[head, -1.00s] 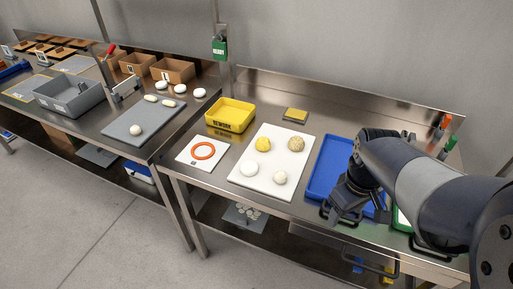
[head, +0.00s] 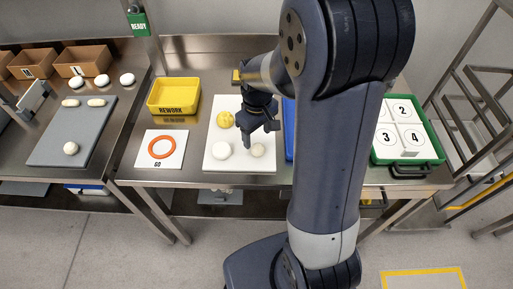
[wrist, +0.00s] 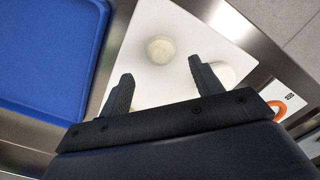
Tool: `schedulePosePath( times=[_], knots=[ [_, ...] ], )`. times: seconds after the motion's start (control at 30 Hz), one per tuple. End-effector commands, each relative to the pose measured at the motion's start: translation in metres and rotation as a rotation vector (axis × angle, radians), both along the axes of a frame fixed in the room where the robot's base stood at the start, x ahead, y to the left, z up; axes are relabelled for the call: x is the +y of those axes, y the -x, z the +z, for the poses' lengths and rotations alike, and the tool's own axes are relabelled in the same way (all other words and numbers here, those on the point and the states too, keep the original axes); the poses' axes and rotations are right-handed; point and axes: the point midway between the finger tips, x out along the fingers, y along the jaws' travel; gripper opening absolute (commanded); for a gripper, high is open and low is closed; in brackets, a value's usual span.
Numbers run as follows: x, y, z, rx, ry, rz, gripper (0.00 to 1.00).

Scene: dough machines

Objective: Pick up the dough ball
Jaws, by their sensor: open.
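Several dough balls sit on a white board (head: 240,166). In the head view a small cream ball (head: 258,150) is at the front right, a larger white ball (head: 222,151) at the front left, and a yellow ball (head: 225,119) behind. The speckled ball beside the yellow one is hidden behind my arm. My gripper (head: 259,138) is open and empty over the board, just behind the cream ball. In the wrist view the cream ball (wrist: 161,50) lies beyond the gap between my fingertips (wrist: 161,70), apart from them; the white ball (wrist: 223,74) is partly behind the right finger.
A blue tray (wrist: 50,45) lies beside the board. A yellow REWORK bin (head: 173,95) and a GO card with an orange ring (head: 162,148) stand to the left. A green numbered tray (head: 408,157) is at the right. A grey mat (head: 60,150) lies on the left table.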

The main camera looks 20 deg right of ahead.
Motion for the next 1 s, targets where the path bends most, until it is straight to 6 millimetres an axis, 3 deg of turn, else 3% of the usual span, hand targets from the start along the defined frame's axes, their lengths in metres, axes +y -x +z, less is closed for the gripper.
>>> schedulePosePath(
  times=[0.4,0.7,1.0],
  knots=[
    [0.000,0.008,-0.048,0.003,0.000,0.000,0.61],
    [0.000,0.007,-0.053,0.000,0.000,0.000,0.61],
    [0.000,0.007,-0.053,0.000,0.000,0.000,0.39]
  ],
)
